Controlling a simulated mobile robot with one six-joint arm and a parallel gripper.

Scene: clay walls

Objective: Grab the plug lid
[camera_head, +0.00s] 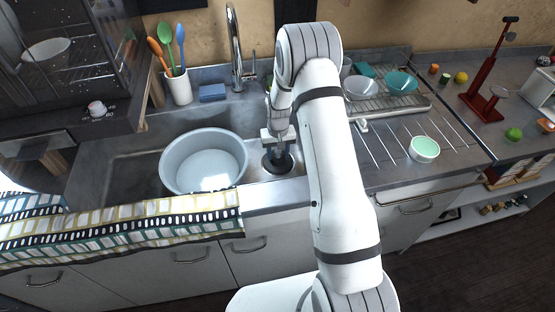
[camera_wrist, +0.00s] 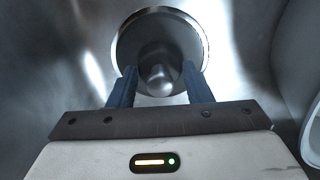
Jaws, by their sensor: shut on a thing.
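The plug lid (camera_wrist: 130,55) is a round dark disc with a shiny metal rim and a small rounded metal knob (camera_wrist: 157,80) at its middle. It also shows as a dark circle in the sink in the head view (camera_head: 284,164). My gripper (camera_wrist: 158,84) points down at it, with one blue finger on each side of the knob. My gripper is shut on the knob of the plug lid. In the head view my gripper (camera_head: 278,153) is low in the sink, over the lid. I cannot tell whether the lid is raised from the drain.
A large pale basin (camera_head: 204,163) stands in the sink just left of my gripper. The faucet (camera_head: 237,50) rises behind. A patterned towel (camera_head: 120,224) hangs over the front edge. A drying rack (camera_head: 400,103) and a green-lined bowl (camera_head: 424,149) are at right.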

